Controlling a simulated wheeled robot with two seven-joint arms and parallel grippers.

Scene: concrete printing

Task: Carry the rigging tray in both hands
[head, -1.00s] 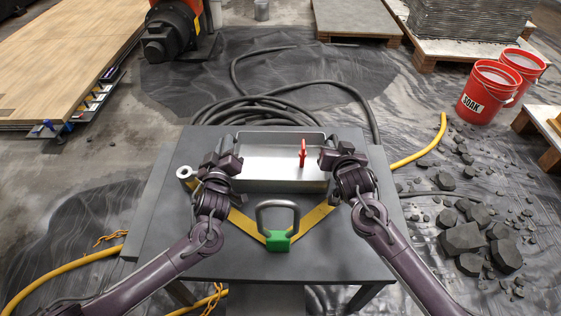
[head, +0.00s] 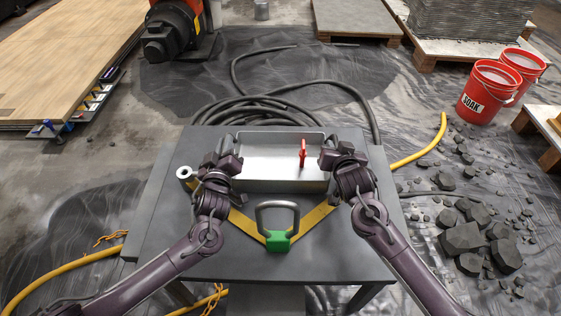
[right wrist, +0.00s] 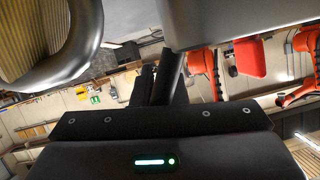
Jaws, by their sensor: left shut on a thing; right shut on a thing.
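The rigging tray (head: 270,181) is a shallow silver metal tray at the far part of the grey table, with a red item (head: 303,153) upright inside it. My left gripper (head: 233,161) is shut on the tray's left side. My right gripper (head: 329,158) is shut on its right side. The fingertips are partly hidden by the gripper bodies. In the right wrist view, a grey metal surface and my dark gripper body fill much of the picture; the grip itself is not clear.
On the grey table (head: 200,258), a yellow strap (head: 318,219) and a green block with a metal loop (head: 278,241) lie nearer than the tray. A roll (head: 184,173) sits left. Hoses (head: 262,108) coil behind. Red buckets (head: 486,92) and rubble (head: 462,238) are at right.

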